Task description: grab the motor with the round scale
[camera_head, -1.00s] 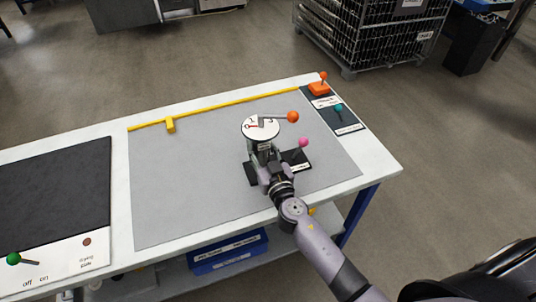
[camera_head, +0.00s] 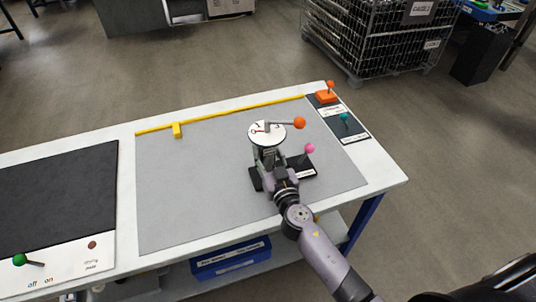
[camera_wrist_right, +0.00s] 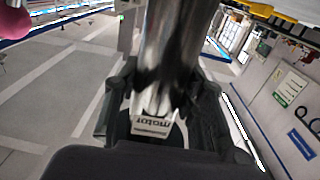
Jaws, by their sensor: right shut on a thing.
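The motor with the round white scale (camera_head: 262,139) stands on the grey mat. A lever with an orange ball (camera_head: 299,123) sticks out to the right from its top. A black base with a pink-knobbed lever (camera_head: 309,148) is beside it. My right gripper (camera_head: 268,163) is shut on the motor's body, below the dial. In the right wrist view the shiny metal cylinder (camera_wrist_right: 168,50) of the motor, with a label reading "motor", is between the fingers. My left gripper is not in view.
The grey mat (camera_head: 190,190) is mostly clear. A yellow bar (camera_head: 220,114) runs along its back edge. An orange switch (camera_head: 327,97) and a teal-knobbed panel (camera_head: 345,118) sit at the right. A black panel (camera_head: 55,200) with a green-knobbed lever (camera_head: 20,259) is at the left.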

